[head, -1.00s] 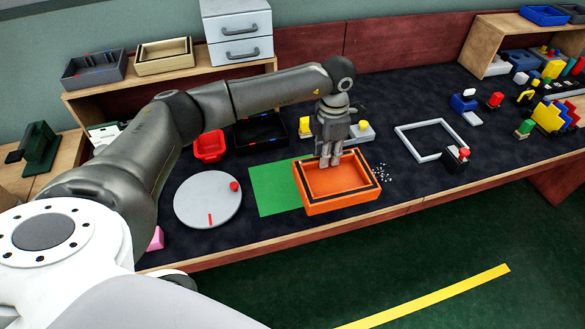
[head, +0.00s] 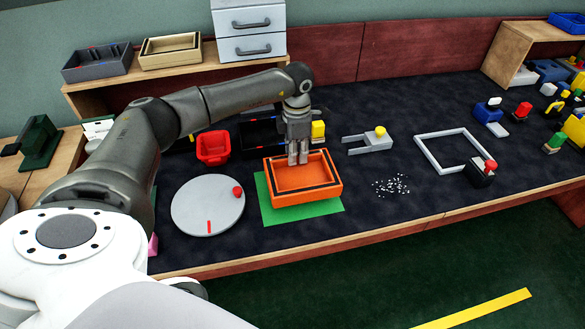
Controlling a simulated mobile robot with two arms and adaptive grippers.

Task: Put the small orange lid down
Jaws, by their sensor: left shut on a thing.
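The orange lid (head: 309,195) is a shallow, open-topped rectangular piece with a dark inner edge. It is over the green mat (head: 277,215), and mat shows along its left, front and right sides. I cannot tell whether it touches the mat or hangs just above it. My left gripper (head: 298,161) points down at the lid's back wall and is shut on it. The fingertips partly hide that wall. My right gripper is not in view.
A grey round disc (head: 190,208) with a red knob lies left of the mat. A red bin (head: 213,147) and a yellow block (head: 318,131) stand behind. White bits (head: 390,185) lie to the right, before a white square frame (head: 428,155). Dark table is clear at front right.

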